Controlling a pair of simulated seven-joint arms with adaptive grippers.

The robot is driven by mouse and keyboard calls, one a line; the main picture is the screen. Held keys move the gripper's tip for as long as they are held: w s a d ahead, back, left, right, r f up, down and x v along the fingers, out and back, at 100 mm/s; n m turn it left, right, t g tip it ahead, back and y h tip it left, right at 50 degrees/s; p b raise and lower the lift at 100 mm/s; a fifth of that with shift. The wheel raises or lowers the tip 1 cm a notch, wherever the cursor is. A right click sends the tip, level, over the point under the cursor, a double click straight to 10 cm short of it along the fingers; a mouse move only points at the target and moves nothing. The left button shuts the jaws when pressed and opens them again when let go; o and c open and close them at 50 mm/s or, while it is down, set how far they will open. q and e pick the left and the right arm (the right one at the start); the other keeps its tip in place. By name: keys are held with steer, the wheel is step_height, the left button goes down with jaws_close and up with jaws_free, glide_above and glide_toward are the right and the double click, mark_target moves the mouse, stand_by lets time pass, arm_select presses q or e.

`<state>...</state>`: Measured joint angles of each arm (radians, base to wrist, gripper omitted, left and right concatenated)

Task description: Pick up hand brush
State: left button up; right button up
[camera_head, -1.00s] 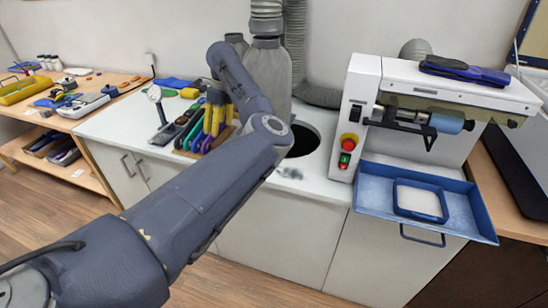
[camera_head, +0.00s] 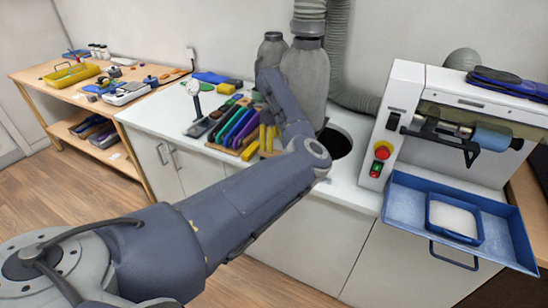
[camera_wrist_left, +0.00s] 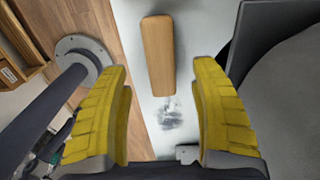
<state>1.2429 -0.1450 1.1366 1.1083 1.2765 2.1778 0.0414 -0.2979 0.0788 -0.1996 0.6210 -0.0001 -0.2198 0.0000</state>
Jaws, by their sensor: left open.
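The hand brush (camera_wrist_left: 157,55) shows in the left wrist view as a long wooden block lying on the pale worktop, near its edge. In the head view I cannot make it out; my left arm covers that part of the counter. My left gripper (camera_wrist_left: 163,112) has its two yellow fingers spread wide, with the brush beyond and between them in the picture. Nothing is between the pads. In the head view the yellow fingers (camera_head: 266,138) point down beside the tool rack, partly hidden by the arm. My right gripper is in neither view.
A rack of colored-handled tools (camera_head: 236,127) stands left of my gripper. A grey bottle-shaped duct (camera_head: 306,78) and a round hole (camera_head: 336,143) are behind and right. A machine with a blue tray (camera_head: 510,222) stands at right. A side table (camera_head: 45,84) is far left.

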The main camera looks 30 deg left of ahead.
mark_target(264, 155)
arm_select(q)
steer(key=shift+f, duration=3.15)
steer(key=shift+c, duration=0.2)
jaws_close()
steer(key=shift+w+r, duration=0.1)
steer(key=shift+r, duration=0.05)
